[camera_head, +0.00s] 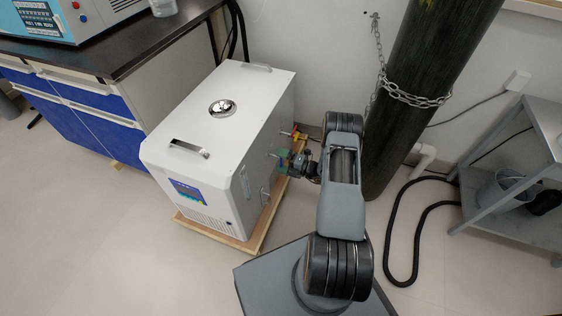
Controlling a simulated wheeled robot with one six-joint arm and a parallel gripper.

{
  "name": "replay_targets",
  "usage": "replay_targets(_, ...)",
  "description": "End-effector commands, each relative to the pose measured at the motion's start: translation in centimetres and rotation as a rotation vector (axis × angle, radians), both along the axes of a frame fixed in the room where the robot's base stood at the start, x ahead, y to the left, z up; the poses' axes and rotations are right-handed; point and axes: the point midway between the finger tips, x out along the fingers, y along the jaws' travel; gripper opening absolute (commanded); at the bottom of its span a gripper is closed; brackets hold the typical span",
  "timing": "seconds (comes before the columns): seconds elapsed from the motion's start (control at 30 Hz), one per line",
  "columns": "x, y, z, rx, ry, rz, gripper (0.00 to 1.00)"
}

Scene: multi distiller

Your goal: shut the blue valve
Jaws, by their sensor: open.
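A white box-shaped machine (225,110) stands on a low wooden base (257,237). Small valve fittings stick out of its right side. One has a yellow and red handle (299,135) and sits farther back. A small blue-green piece (283,154) shows nearer the front, right by my gripper; I cannot tell for certain whether it is the blue valve's handle. My gripper (289,163) is open at the right side of the machine, close to this piece. The fingertips are too small to show whether they touch it or lie around it.
A dark gas cylinder (420,90) with a chain (410,97) stands close on the right of my arm. A black hose (390,250) lies on the floor beyond it. A grey metal shelf (515,225) is far right. A dark-topped bench (110,58) is left.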

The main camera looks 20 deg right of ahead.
Motion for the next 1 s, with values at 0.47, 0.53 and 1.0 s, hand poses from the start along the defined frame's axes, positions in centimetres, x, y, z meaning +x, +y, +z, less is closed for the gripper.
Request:
replay_targets(0.47,-4.1,-4.2,0.2,0.001,0.001,-0.007,0.99)
replay_targets(0.53,-5.1,-5.3,0.2,-0.001,-0.001,-0.006,0.99)
replay_targets(1.0,-9.6,-9.5,0.0,0.000,0.000,-0.001,0.99)
